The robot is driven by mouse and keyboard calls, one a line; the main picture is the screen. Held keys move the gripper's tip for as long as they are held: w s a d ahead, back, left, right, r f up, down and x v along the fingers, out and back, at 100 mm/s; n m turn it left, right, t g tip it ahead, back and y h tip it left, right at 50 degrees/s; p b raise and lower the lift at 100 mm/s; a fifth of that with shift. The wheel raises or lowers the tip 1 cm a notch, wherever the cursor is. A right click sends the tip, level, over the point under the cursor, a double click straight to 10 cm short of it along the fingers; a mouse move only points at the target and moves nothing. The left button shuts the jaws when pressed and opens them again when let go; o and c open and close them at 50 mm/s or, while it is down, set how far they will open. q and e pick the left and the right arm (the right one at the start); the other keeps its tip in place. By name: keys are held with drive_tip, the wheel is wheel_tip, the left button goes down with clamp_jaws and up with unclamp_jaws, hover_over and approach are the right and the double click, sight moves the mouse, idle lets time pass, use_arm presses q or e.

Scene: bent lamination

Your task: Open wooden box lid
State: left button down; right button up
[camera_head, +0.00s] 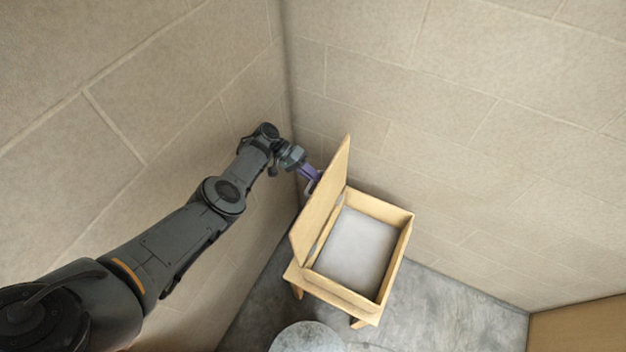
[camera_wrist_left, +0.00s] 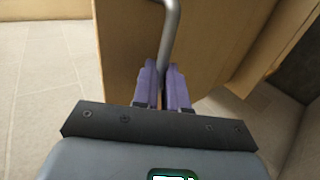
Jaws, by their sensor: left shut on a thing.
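The wooden box (camera_head: 397,262) sits on a small wooden stand, and its inside with a pale grey bottom is in view. Its lid (camera_head: 322,205) stands raised, roughly upright, along the box's left side. My left gripper (camera_head: 313,183) is at the outer face of the lid, near its far end. In the left wrist view, the purple fingers of my left gripper (camera_wrist_left: 162,86) are shut on a grey metal handle (camera_wrist_left: 171,32), with the lid's wooden face (camera_wrist_left: 125,50) just beyond. My right gripper is not in view.
The wooden stand (camera_head: 293,274) is close to the corner of two beige block walls. A round grey top (camera_head: 307,338) stands in front of it. The grey floor (camera_head: 470,318) to the right is clear. A brown wooden panel (camera_head: 580,327) is at the lower right.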

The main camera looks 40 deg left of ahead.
use_arm(q)
drive_tip(key=shift+s+f, duration=0.3)
drive_tip(key=shift+f, duration=0.45)
drive_tip(key=shift+d, duration=0.15)
drive_tip(key=c, duration=1.6)
unclamp_jaws()
drive_tip(key=o, duration=0.4)
drive_tip(key=shift+s+d, duration=0.1)
drive_tip(key=shift+d, duration=0.2)
drive_tip(key=shift+o, duration=0.2)
drive_tip(key=shift+s, duration=0.1)
drive_tip(key=shift+a+r, duration=0.2)
drive_tip(key=shift+a, duration=0.1)
